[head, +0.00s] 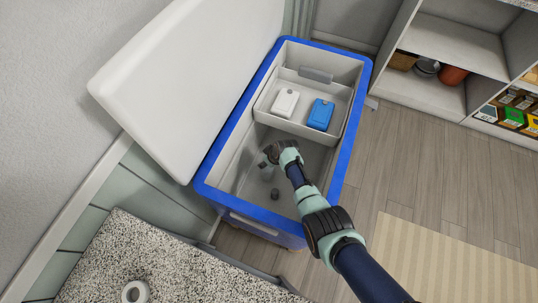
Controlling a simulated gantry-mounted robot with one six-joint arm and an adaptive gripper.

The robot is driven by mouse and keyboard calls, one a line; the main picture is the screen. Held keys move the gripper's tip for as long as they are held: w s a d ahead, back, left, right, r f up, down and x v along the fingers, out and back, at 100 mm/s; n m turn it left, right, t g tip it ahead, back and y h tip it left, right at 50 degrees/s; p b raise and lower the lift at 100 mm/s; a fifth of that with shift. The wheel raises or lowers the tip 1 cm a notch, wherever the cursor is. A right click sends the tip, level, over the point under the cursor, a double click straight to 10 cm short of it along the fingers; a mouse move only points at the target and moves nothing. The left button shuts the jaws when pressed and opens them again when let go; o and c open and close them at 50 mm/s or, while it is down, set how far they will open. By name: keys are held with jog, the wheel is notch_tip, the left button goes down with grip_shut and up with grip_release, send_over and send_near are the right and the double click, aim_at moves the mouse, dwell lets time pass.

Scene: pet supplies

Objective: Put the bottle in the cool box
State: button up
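The cool box (355,125) is blue-rimmed with a pale grey inside, and its white lid (185,85) stands open to the left. My gripper (266,167) is down inside the box, over the deep front compartment. A small pale grey piece (267,173) shows right at the fingertips; it may be the bottle, but I cannot tell. A small dark round thing (275,193) shows just below it, on or near the compartment floor. The fingers are too small and partly hidden to tell whether they are open or shut.
A raised tray (290,127) at the box's far end holds a white pack (285,102) and a blue pack (320,114). A speckled counter (165,265) with a white ring (135,291) lies in front. Shelves (455,45) stand at the right.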

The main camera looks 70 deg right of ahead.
jog(key=p+v, duration=0.7)
jog(key=v, duration=0.5)
jog(key=shift+p, duration=0.35)
